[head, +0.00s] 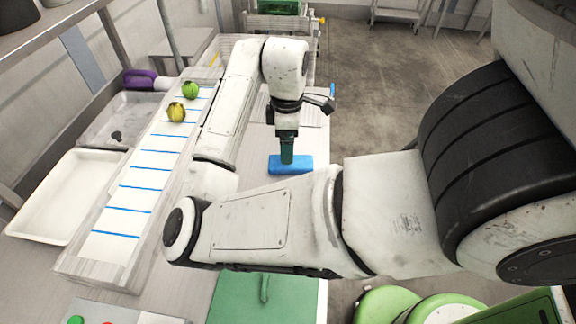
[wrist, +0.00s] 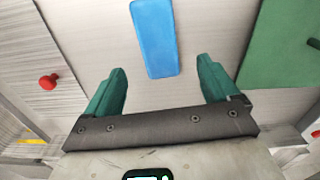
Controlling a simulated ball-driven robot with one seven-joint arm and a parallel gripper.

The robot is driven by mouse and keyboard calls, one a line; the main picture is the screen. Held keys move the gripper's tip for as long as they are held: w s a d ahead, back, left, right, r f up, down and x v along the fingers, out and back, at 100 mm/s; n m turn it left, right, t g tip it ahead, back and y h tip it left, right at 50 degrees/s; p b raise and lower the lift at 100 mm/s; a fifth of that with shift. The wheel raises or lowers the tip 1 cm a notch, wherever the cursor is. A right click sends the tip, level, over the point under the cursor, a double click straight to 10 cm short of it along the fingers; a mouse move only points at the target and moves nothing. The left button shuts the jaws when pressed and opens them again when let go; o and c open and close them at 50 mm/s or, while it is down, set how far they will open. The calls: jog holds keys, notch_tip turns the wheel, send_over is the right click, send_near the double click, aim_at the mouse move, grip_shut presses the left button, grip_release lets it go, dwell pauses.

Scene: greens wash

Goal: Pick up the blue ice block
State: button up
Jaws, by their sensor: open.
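The blue ice block (head: 291,164) lies flat on the light worktop in the head view, just under my gripper (head: 287,156). In the wrist view the blue ice block (wrist: 155,38) is a long rounded bar beyond the fingertips, lined up near the gap between them. My gripper (wrist: 162,82) has two green fingers spread apart with nothing between them. The fingers appear apart from the block. In the head view my gripper hides part of the block's far side.
A white conveyor-like strip (head: 139,175) with blue lines carries a green fruit (head: 190,90) and a yellowish fruit (head: 177,112). A white tray (head: 66,197) and a sink (head: 116,121) lie left. A green board (wrist: 292,45) and red knob (wrist: 48,82) flank the block.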

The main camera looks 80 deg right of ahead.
aim_at(302, 164)
jog(key=shift+f+b, duration=0.4)
jog(key=shift+f, duration=2.7)
jog(key=shift+d, duration=0.1)
jog(key=c, duration=1.2)
jog(key=shift+c, duration=0.2)
jog(key=shift+r, duration=0.1)
